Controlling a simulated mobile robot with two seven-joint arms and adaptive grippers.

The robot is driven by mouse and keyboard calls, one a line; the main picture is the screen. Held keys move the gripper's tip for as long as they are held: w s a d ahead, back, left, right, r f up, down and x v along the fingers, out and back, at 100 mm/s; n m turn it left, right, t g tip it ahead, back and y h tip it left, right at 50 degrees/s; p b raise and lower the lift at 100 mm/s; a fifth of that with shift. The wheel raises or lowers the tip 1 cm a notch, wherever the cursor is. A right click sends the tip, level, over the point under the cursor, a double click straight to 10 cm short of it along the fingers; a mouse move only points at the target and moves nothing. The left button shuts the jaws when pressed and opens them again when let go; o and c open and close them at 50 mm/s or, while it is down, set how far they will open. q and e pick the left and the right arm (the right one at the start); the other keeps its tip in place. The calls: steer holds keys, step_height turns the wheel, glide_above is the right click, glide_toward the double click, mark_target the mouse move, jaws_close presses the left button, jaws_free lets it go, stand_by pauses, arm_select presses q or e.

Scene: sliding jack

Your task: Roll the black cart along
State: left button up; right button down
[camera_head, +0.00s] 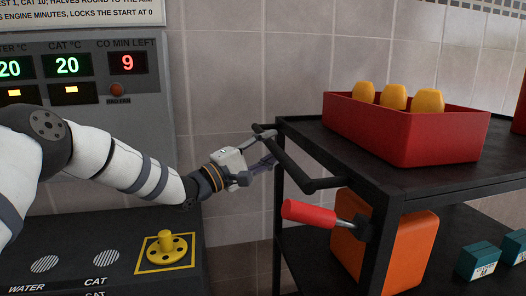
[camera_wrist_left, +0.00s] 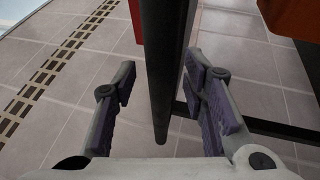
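The black cart (camera_head: 440,183) stands at the right in the head view. Its black push handle (camera_head: 296,172) sticks out from the near left side of the top shelf. My left gripper (camera_head: 263,152) is at the far part of this handle. In the left wrist view my left gripper (camera_wrist_left: 162,100) is open, one finger on each side of the black handle bar (camera_wrist_left: 163,60). A gap shows on the left of the bar, and the right finger is closer to it. Whether a finger touches the bar is unclear. My right gripper is out of view.
A red bin (camera_head: 400,128) with several yellow-orange items stands on the cart top. A red-gripped lever (camera_head: 308,213) juts out below, before an orange object (camera_head: 410,250). Teal boxes (camera_head: 478,261) sit on the lower shelf. A console with a yellow knob (camera_head: 166,248) stands left.

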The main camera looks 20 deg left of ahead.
arm_select(q)
steer(key=v, duration=1.1)
steer(key=shift+s+a, duration=0.2)
steer(key=shift+s, duration=0.2)
steer(key=s+d+f+m+g+y+p, duration=0.1)
steer(key=s+d+f+g+y, duration=0.15)
steer(key=f, duration=0.75)
steer(key=s+d+f+m+g+y, duration=0.1)
steer(key=s+d+f+g+y, duration=0.2)
steer(key=f, duration=0.7)
steer(key=s+d+f+m+g+y, duration=0.25)
steer(key=s+f+g, duration=0.25)
steer(key=s+f, duration=0.75)
steer(key=s+f+m+g+y, duration=0.1)
steer(key=s+m+g, duration=0.1)
steer(key=s, duration=0.8)
steer(key=s+a+f+m+g+y+p, duration=0.1)
steer(key=s+f+m+g, duration=0.1)
steer(key=s, duration=0.9)
steer(key=s+a+f+m+g+y, duration=0.1)
steer(key=s+g, duration=0.4)
steer(key=s, duration=0.6)
steer(key=f+m, duration=0.1)
steer(key=m, duration=0.1)
steer(key=shift+a+f+m, duration=0.2)
steer(key=shift+f+m, duration=0.05)
steer(key=shift+m, duration=0.1)
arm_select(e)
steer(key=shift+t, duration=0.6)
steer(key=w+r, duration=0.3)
